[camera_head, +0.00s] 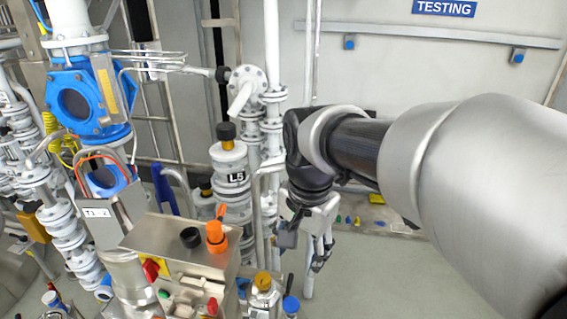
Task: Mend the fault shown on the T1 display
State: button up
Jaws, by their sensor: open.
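A small grey box with a white label (96,212) hangs at the left below a blue-bodied pipe fitting. The label seems to start with T1, but the rest is too small to read. I cannot make out any fault reading. My gripper (305,252) points down in the middle of the picture, open, with nothing seen between its fingers. It is to the right of the white flanged pipe stack marked L5 (237,178). A steel control box (165,236) stands left of my gripper.
A red handle (150,270) and several small coloured controls are on the steel box's front. Pipes and a blue valve body (82,100) crowd the left. Grey floor (370,280) is open at lower right.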

aim_at(263, 278)
jog(key=w+a+r+m+g+p, duration=0.1)
jog(key=w+a+p, duration=0.1)
jog(key=a+p, duration=0.15)
jog(key=w+a+r+m+p, duration=0.1)
jog(key=w+a+m+p, duration=0.15)
jog(key=a, duration=0.25)
jog(key=shift+n, duration=0.45)
notch_tip(263, 278, down, 17)
jog(key=shift+r+p, duration=0.1)
jog(key=shift+p, duration=0.35)
jog(key=c, duration=1.1)
jog(key=shift+o, duration=0.2)
